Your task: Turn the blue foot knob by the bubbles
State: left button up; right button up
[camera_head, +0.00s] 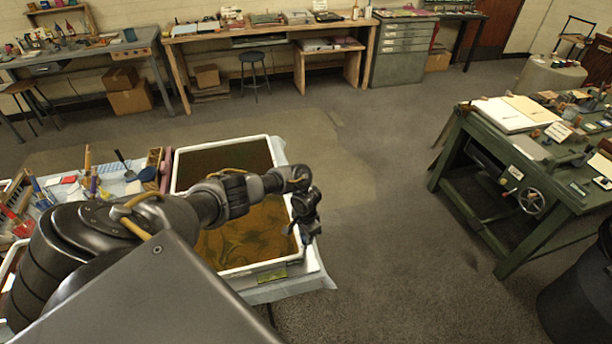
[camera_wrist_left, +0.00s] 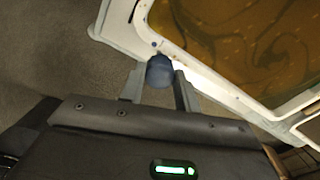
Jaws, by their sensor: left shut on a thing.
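The blue foot knob (camera_wrist_left: 160,71) shows in the left wrist view beside the corner of a white-rimmed tray (camera_wrist_left: 207,82). My left gripper (camera_wrist_left: 159,82) is shut on the knob, with one finger on each side of it. The knob is hidden there. A small yellow-green strip (camera_head: 272,275) lies at the tray's near edge; I cannot make out any bubble in it. My right gripper is not in view.
Left of the tray is a surface crowded with brushes and tools (camera_head: 88,178). A green workbench (camera_head: 482,190) with a handwheel stands at the right, and a dark rounded bin (camera_head: 580,300) at the lower right. The floor (camera_head: 390,230) between is clear.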

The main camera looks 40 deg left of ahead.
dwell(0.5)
pick_arm(q)
jog(key=o, duration=1)
jog(key=shift+r, duration=0.1)
jog(key=shift+r, duration=5.35)
